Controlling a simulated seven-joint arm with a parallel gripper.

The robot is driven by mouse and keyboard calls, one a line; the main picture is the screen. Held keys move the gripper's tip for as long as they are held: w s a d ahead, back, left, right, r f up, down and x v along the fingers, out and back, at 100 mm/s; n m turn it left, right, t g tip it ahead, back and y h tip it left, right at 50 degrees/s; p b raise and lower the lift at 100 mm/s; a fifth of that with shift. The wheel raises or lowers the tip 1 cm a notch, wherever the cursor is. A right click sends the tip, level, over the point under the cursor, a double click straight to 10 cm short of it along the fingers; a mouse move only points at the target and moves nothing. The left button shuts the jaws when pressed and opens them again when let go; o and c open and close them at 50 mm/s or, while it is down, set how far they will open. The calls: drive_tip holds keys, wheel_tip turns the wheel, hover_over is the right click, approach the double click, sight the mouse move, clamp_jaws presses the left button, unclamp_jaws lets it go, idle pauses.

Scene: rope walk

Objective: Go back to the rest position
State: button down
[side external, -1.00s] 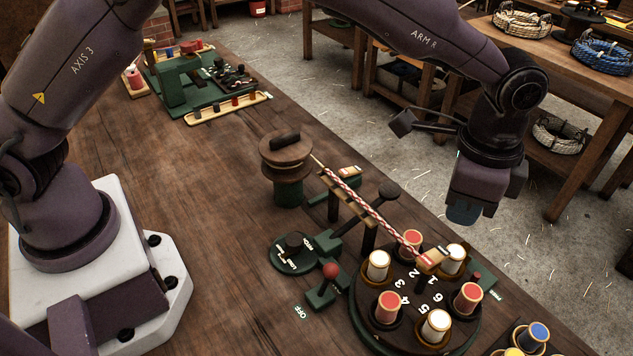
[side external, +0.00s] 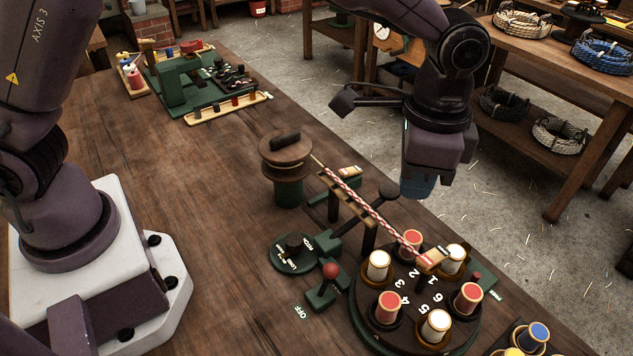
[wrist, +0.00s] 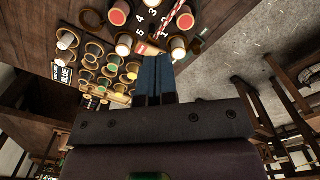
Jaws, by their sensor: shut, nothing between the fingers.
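My gripper (side external: 418,186) is in the air above the bench's right edge, behind and to the right of the rope machine in the side view. Its blue fingers (wrist: 155,78) are together and empty in the wrist view. A red and white rope (side external: 362,205) runs from the capstan (side external: 286,160) to the round bobbin plate (side external: 413,303). The plate carries several red and white bobbins around painted numbers. The fingers touch nothing that I can see.
A red-knobbed lever (side external: 330,271) and a green dial (side external: 292,254) stand beside the machine. A green station (side external: 180,85) and a wooden tray (side external: 228,107) are at the far end. Bobbins in a rack labelled BLUE (wrist: 62,75) show in the wrist view. The bench's middle left is clear.

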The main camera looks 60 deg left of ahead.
drive_tip(key=s+a+r+n+t, duration=0.3)
drive_tip(key=s+a+r, duration=0.3)
drive_tip(key=s+a, duration=0.3)
drive_tip(key=s+a+r+n+t, duration=0.3)
drive_tip(key=s+a+r+n, duration=0.3)
drive_tip(key=s+a, duration=0.4)
drive_tip(key=a+r, duration=0.1)
drive_tip(key=a, duration=0.3)
